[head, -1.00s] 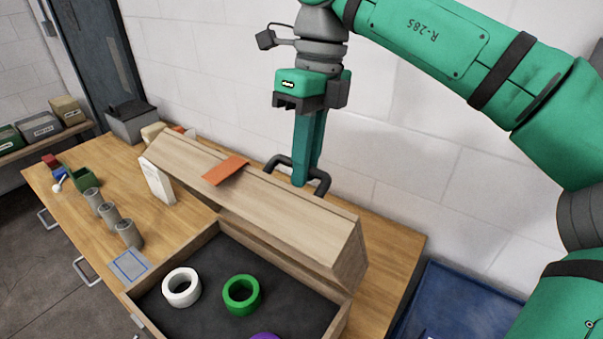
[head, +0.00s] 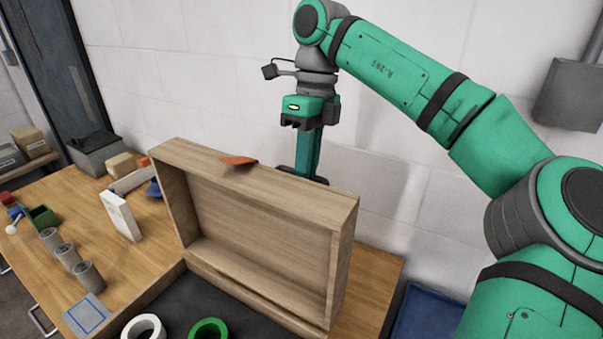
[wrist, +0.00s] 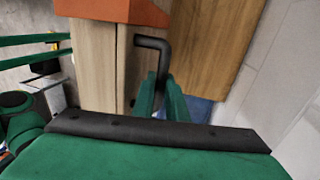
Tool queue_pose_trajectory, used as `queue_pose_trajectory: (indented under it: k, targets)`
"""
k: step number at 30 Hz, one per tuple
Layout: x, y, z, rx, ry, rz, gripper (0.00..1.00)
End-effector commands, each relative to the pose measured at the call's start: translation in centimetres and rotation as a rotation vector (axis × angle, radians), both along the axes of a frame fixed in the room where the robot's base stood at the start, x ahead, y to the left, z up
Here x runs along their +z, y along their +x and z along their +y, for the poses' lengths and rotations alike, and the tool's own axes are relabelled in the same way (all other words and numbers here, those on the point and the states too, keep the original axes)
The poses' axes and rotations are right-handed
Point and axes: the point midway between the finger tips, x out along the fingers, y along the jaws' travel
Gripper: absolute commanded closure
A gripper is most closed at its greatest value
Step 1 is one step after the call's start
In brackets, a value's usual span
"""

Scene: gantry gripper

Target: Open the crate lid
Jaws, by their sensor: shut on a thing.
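The wooden crate lid (head: 262,222) stands raised, nearly upright, at the back of the crate in the head view. Its hollow inner side faces the camera. My gripper (head: 306,172) is behind the lid's top edge, its fingertips partly hidden by the lid. The dark lid handle (wrist: 152,44) shows in the wrist view, where my fingers (wrist: 160,98) are closed around its bar. An orange tab (head: 239,162) lies over the lid's top edge. The open crate (head: 150,290) has a dark floor with a white ring (head: 143,328) and a green ring (head: 208,330).
Several grey cylinders (head: 66,256), a white box (head: 121,216) and a blue-outlined pad (head: 86,315) stand or lie on the wooden table to the left. A white block wall (head: 400,200) is close behind the lid. A blue bin (head: 428,308) is at the right.

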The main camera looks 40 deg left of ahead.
Motion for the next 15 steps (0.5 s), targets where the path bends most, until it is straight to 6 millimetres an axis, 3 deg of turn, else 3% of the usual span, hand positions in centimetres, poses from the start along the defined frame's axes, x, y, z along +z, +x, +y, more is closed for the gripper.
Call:
queue_pose_trajectory:
  k: [7, 8, 9, 15]
  targets:
    - [0.33, -0.06, 0.22, 0.002, 0.009, -0.004, 1.00]
    - [0.34, -0.07, 0.24, 0.002, 0.009, -0.004, 0.81]
    - [0.33, -0.07, 0.24, 0.002, 0.009, -0.004, 0.71]
    - [0.25, -0.10, 0.22, 0.003, 0.006, -0.002, 0.69]
